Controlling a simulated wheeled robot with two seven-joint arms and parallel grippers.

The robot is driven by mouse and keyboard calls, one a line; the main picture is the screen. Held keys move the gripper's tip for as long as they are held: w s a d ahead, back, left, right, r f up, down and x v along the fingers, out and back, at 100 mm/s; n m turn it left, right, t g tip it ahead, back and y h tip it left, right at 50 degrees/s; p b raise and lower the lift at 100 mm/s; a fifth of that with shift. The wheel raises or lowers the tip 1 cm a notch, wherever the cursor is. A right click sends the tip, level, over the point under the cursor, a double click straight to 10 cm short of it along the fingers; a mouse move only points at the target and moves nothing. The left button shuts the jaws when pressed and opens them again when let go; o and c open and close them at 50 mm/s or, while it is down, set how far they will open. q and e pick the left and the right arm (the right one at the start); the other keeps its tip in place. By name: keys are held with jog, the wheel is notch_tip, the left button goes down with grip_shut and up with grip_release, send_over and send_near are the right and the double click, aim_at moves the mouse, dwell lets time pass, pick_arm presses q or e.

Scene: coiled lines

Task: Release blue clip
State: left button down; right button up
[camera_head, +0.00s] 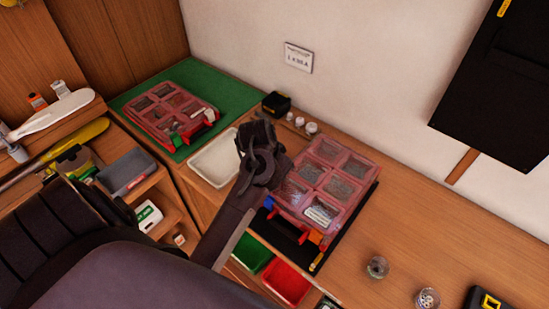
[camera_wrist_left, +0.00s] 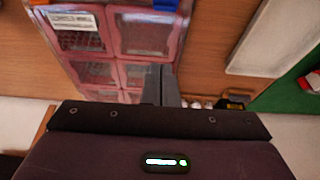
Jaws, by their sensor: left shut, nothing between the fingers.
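The blue clip (camera_head: 269,203) is on the front edge of a clear red compartment case (camera_head: 337,180) on the wooden counter. It also shows at the top edge of the left wrist view (camera_wrist_left: 165,4). Whether it is latched cannot be told. An orange clip (camera_head: 314,237) sits further right on the same edge. My left gripper (camera_head: 264,165) hovers over the left side of the case, apart from the blue clip. In the left wrist view its fingers (camera_wrist_left: 161,85) are together and empty. My right gripper is not in view.
A second case (camera_head: 172,115) lies on a green mat (camera_head: 235,92). A white tray (camera_head: 214,174) stands between the cases. A small black box (camera_head: 276,103) and white jars (camera_head: 311,127) are near the wall. Glass jars (camera_head: 377,267) stand right. Green and red bins (camera_head: 287,284) are below the counter edge.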

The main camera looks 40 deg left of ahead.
aim_at(284, 186)
pick_arm(q)
jog(key=b+x, duration=0.8)
jog(key=x, duration=0.2)
jog(key=shift+s, duration=0.1)
jog(key=s, duration=0.1)
jog(key=s+r, duration=0.1)
jog(key=s, duration=0.1)
jog(key=shift+s, duration=0.3)
jog(key=shift+s+a, duration=0.1)
jog(key=shift+s, duration=0.3)
jog(key=shift+w, duration=0.15)
